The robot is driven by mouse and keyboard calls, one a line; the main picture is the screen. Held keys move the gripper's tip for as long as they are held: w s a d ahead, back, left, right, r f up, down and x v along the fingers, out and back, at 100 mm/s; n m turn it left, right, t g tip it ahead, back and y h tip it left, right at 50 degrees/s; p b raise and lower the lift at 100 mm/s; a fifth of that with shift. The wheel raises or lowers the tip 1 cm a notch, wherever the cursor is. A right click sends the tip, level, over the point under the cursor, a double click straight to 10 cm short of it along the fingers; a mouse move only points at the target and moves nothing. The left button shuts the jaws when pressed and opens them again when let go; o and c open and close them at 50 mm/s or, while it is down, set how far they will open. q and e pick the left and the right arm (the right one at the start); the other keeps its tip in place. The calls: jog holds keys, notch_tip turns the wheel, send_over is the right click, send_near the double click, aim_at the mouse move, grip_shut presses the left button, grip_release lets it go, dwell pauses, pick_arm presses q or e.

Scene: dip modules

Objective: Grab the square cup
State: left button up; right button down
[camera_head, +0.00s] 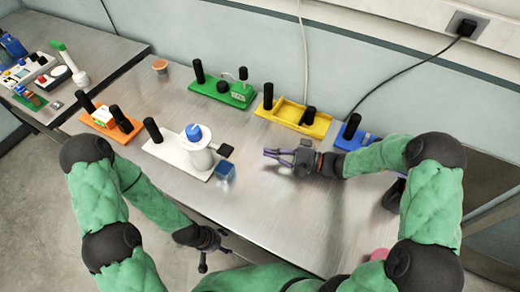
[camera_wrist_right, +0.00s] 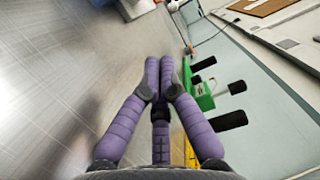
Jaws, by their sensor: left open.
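A small blue square cup (camera_head: 225,171) stands on the metal table, close to the right end of the white module (camera_head: 180,152). My right gripper (camera_head: 273,155) is above the table to the right of the cup, with its purple fingers pointing left and apart from the cup. In the right wrist view its fingertips (camera_wrist_right: 159,68) lie close together with nothing visible between them; how far they are open is unclear. My left gripper (camera_head: 214,250) is open, low at the table's front edge, below the cup in the picture, and holds nothing visible.
Green (camera_head: 222,93), yellow (camera_head: 293,116), orange (camera_head: 124,128) and blue (camera_head: 350,137) modules with black posts stand around the table. The white module carries a white vessel with a blue top. A small brown pot (camera_head: 160,66) is at the back left.

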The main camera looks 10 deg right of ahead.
aim_at(225, 172)
jog(key=b+x, duration=0.2)
jog(key=x, duration=0.7)
jog(key=shift+s+a+f, duration=0.1)
jog(key=shift+a, duration=0.15)
jog(key=s, duration=0.1)
jog(key=s+a, duration=0.1)
jog(key=shift+s+a, duration=0.25)
jog(key=shift+s, duration=0.1)
pick_arm(q)
notch_tip(225, 172, down, 3)
jog(key=shift+r, duration=0.2)
pick_arm(e)
jog(key=shift+s+a, duration=0.25)
